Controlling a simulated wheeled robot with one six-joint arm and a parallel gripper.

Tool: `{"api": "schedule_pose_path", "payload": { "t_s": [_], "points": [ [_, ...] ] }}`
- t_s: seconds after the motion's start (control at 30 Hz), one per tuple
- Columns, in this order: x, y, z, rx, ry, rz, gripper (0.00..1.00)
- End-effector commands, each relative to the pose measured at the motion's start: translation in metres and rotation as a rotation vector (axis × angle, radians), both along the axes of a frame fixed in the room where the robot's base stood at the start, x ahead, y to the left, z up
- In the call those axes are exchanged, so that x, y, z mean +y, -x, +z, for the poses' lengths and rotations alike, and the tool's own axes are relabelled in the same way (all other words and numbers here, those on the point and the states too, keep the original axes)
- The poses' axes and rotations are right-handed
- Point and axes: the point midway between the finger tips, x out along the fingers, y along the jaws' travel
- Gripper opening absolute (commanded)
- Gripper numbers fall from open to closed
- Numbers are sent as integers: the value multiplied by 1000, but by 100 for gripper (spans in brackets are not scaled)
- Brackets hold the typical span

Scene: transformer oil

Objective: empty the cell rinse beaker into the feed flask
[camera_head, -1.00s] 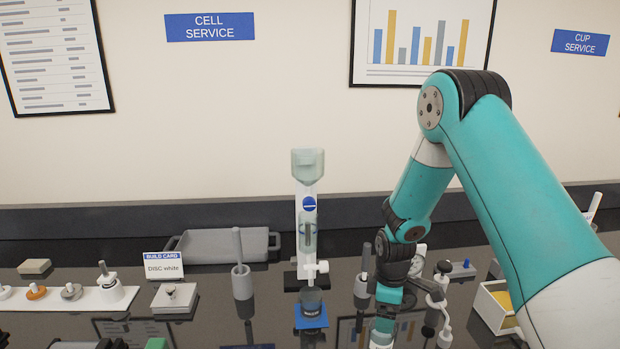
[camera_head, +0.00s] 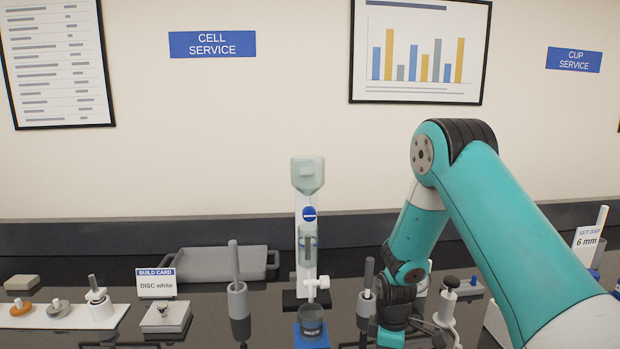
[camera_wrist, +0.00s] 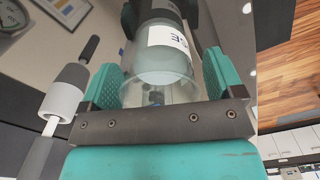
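In the wrist view my gripper (camera_wrist: 163,88) has its teal pads on either side of a clear glass vessel (camera_wrist: 160,72) and appears shut on it. The vessel has a white label, of which only a few letters show, apparently ending in "SE", so it looks like the rinse beaker. How much liquid it holds I cannot tell. In the head view my gripper (camera_head: 391,338) is at the bottom edge and the vessel is out of sight. A glass flask (camera_head: 308,176) tops the white cell stand (camera_head: 308,215); I see no label naming it the feed flask.
A dark labelled beaker (camera_head: 311,320) stands on a blue pad below the stand's white valve. A grey holder with a rod (camera_head: 366,303) is close left of my arm. A grey tray (camera_head: 215,264) lies behind. A build card (camera_head: 156,282) stands left.

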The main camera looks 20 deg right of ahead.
Motion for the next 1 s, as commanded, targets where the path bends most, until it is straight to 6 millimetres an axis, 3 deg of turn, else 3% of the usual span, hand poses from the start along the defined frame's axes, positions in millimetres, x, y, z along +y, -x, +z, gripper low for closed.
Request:
{"api": "schedule_pose_path", "payload": {
  "t_s": [0.03, 0.23, 0.47, 1.0],
  "points": [
    [0, 0, 0, 0, 0, 0, 75],
    [0, 0, 0, 0, 0, 0, 30],
    [0, 0, 7, -1, 1, 0, 30],
    [0, 0, 51, 0, 0, 0, 30]
  ]
}}
